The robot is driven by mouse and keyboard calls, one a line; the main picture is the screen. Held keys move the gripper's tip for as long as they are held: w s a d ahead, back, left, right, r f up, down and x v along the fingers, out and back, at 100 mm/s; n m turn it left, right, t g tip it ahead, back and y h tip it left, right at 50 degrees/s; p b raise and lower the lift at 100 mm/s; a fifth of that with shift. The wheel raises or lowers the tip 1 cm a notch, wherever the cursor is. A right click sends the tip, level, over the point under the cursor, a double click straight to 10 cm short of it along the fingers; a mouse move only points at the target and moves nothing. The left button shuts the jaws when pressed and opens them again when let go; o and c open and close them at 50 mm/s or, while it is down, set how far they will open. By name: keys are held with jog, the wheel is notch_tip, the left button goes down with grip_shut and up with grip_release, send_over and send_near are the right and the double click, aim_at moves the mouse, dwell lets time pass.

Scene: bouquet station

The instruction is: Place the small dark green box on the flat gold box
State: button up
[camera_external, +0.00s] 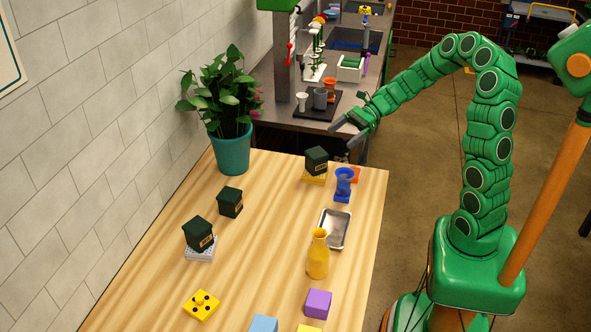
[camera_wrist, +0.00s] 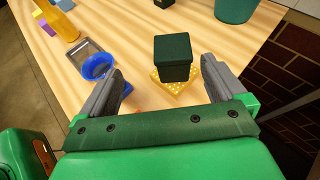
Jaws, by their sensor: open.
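A small dark green box (camera_external: 316,158) sits upright on a flat gold box (camera_external: 313,180) near the far right corner of the wooden table. In the wrist view the dark green box (camera_wrist: 173,52) rests on the dotted flat gold box (camera_wrist: 165,86), whose corners stick out beneath it. Two similar dark green boxes stand nearer the wall: one (camera_external: 230,202) on the table, one (camera_external: 199,233) on a flat white piece (camera_external: 200,252). My gripper (camera_external: 342,138) is open and empty, above and just beyond the stacked box. In the wrist view the stack shows ahead between its fingers (camera_wrist: 160,72).
A blue cup (camera_external: 344,178) stands close to the right of the stack. A metal tray (camera_external: 335,229), an orange vase (camera_external: 318,256) and a purple block (camera_external: 318,303) line the right side. A potted plant (camera_external: 233,150) stands at the far left. The table's middle is clear.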

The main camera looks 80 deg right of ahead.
jog(key=s+a+n+g, duration=0.1)
jog(key=a+n, duration=0.1)
jog(key=a, duration=0.2)
jog(key=s+a+r+n+g, duration=0.1)
jog(key=s+a+n+g, duration=0.1)
jog(key=a, duration=0.2)
jog(key=s+a+r+n+g, duration=0.1)
jog(key=a+n, duration=0.2)
jog(key=a, duration=0.1)
jog(key=shift+s+a+g, duration=0.25)
jog(key=shift+a+g, duration=0.05)
jog(key=shift+a, duration=0.05)
jog(key=s+a+n+g+h, duration=0.2)
jog(key=s+a+n+g, duration=0.1)
jog(key=s+a+n, duration=0.4)
jog(key=s+a+n+g+h, duration=0.3)
jog(key=s+n, duration=0.2)
jog(key=s, duration=0.4)
jog(key=s+d+r+n+h, duration=0.1)
jog(key=s+d+n+h, duration=0.3)
jog(key=s+n, duration=0.3)
jog(key=shift+s+r+h, duration=0.35)
jog(key=shift+s+h, duration=0.05)
jog(key=shift+s, duration=0.8)
jog(key=shift+o, duration=0.2)
jog(key=shift+w, duration=0.1)
